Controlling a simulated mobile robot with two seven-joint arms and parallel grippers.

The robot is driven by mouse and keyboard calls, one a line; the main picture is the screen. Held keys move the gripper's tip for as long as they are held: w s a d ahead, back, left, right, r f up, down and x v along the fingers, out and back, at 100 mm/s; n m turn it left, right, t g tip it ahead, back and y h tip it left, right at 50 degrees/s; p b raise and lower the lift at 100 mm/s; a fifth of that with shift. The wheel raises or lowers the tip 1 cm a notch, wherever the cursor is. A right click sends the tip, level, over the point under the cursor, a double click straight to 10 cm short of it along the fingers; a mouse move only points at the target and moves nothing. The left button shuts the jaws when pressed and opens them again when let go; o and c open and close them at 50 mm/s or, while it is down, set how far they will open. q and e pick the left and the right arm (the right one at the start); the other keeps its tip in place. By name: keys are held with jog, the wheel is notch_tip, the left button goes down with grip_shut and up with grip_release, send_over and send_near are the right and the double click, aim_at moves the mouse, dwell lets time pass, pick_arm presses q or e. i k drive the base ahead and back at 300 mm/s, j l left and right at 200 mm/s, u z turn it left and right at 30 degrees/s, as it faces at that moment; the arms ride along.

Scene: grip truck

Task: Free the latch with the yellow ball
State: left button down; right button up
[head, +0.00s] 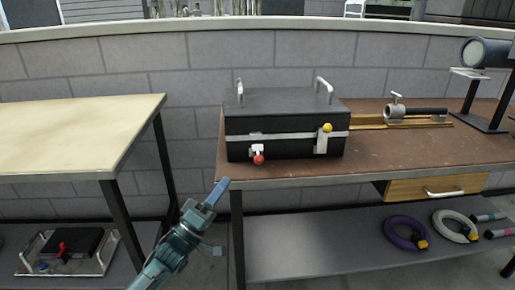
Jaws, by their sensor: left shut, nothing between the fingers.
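A dark box (284,107) with two metal handles on its lid stands on the left end of the brown workbench (400,151). On its front, to the right, is a metal latch with a yellow ball (327,128) at its top. A second latch with a red ball (258,159) is on the front to the left, with its ball low. My left gripper (217,192) is shut and empty, below and left of the box, apart from it, in front of the bench's left end. My right gripper is not in view.
A pale table (75,135) stands at the left, with a gap before the bench. A metal tray (68,270) lies on its lower shelf. A clamp device (395,113), a lamp-like stand (485,120) and a half-open drawer (437,188) are at the right. Coiled rings (403,235) lie below.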

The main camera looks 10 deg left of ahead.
aim_at(323, 131)
jog(key=k+j, duration=0.75)
jog(key=k, duration=0.1)
